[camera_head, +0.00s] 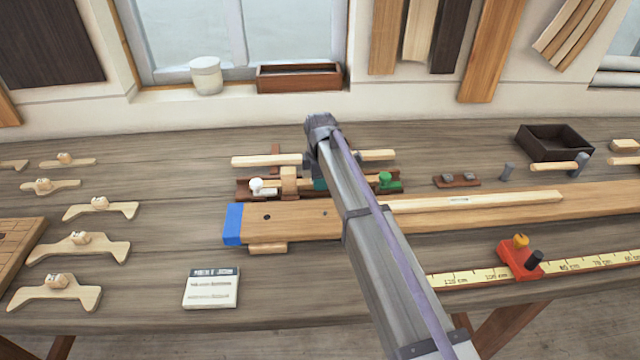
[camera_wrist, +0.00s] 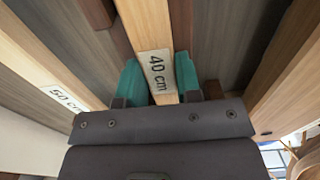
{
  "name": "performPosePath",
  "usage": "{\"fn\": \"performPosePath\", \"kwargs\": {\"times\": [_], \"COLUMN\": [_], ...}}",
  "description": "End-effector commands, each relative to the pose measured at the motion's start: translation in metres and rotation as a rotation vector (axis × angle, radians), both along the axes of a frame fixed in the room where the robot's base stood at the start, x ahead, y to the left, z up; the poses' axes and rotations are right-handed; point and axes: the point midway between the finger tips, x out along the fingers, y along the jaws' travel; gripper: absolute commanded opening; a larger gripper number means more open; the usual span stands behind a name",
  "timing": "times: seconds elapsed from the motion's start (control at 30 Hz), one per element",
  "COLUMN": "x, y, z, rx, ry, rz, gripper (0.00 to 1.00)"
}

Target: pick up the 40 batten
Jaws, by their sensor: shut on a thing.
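The 40 batten is a pale wooden strip with a "40 cm" label in the wrist view (camera_wrist: 150,45). In the head view only a bit of teal shows beside my arm. Whether the batten touches its supports is not clear.
A batten labelled "50 cm" (camera_wrist: 62,95) runs beside it; a pale labelled batten (camera_head: 520,198) lies on the long blue-ended plank (camera_head: 290,222). A white knob (camera_head: 257,186) and green knob (camera_head: 386,180) stand close by. A dark box (camera_head: 553,143) is at right.

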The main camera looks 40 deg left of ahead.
Motion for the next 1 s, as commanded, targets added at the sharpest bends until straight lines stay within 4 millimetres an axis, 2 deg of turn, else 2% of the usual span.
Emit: {"fn": "performPosePath", "kwargs": {"times": [0.03,0.2,0.57,0.77,1.0], "x": [0.0,0.0,0.0,0.0,0.0], "y": [0.0,0.0,0.0,0.0,0.0], "z": [0.0,0.0,0.007,0.033,0.089], "rx": [0.0,0.0,0.0,0.0,0.0], "ry": [0.0,0.0,0.0,0.0,0.0], "rz": [0.0,0.0,0.0,0.0,0.0], "gripper": [0.21,0.06,0.05,0.05,0.05]}}
